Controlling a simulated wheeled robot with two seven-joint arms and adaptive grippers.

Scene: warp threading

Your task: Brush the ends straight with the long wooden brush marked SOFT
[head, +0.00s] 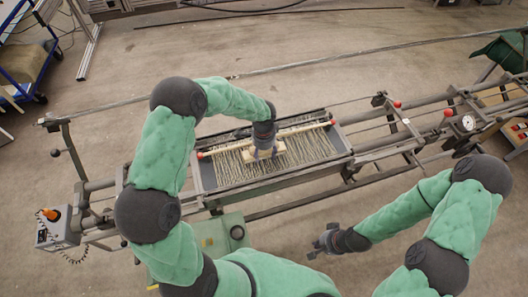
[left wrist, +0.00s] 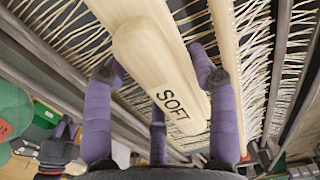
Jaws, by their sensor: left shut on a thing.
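The long wooden brush marked SOFT (left wrist: 165,75) is pale wood and fills the middle of the left wrist view; in the head view it is a small pale block (head: 262,152) over the threads. My left gripper (head: 265,150) is shut on it, with purple fingers on both sides of the handle in the left wrist view (left wrist: 158,70). The pale thread ends (head: 300,150) lie in the grey tray (head: 347,150), spread across its width. Whether the bristles touch the threads is hidden. My right gripper (head: 325,242) is empty, away from the tray at lower right; its finger gap is too small to judge.
The metal frame with rails (head: 375,143) runs right to a gauge (head: 467,123). A control box with an orange knob (head: 52,214) stands at left. A blue cart (head: 35,65) is at upper left.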

